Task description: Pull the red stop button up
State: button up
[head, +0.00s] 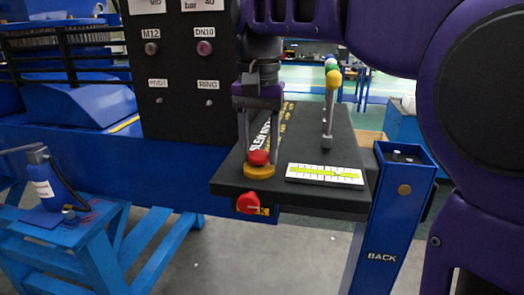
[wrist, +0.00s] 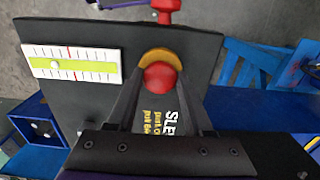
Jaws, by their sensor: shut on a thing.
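The red stop button (head: 259,157) sits on a yellow collar (head: 259,171) near the front left of the black console top. It also shows in the wrist view (wrist: 160,77), between the fingertips. My gripper (head: 257,149) reaches down from above, its fingers on either side of the button. In the wrist view my gripper (wrist: 159,80) is shut on the red button, with the yellow collar (wrist: 160,54) showing just beyond it. From these views I cannot tell whether the button is up or down.
A white and yellow-green gauge (head: 325,174) lies right of the button. A lever with a yellow ball (head: 333,80) stands behind it. A red knob (head: 249,203) sticks out of the console's front edge. A black panel (head: 180,75) rises at the back left.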

aim_at(259, 152)
jog(key=shift+r, duration=0.2)
jog(key=shift+r+p, duration=0.35)
jog(key=shift+p, duration=0.25)
jog(key=shift+r, duration=0.2)
jog(key=o, duration=1.2)
jog(key=shift+f, duration=0.1)
jog(key=shift+c, duration=0.2)
notch_tip(259, 152, up, 5)
jog(key=p, duration=0.4)
jog(key=shift+r, duration=1)
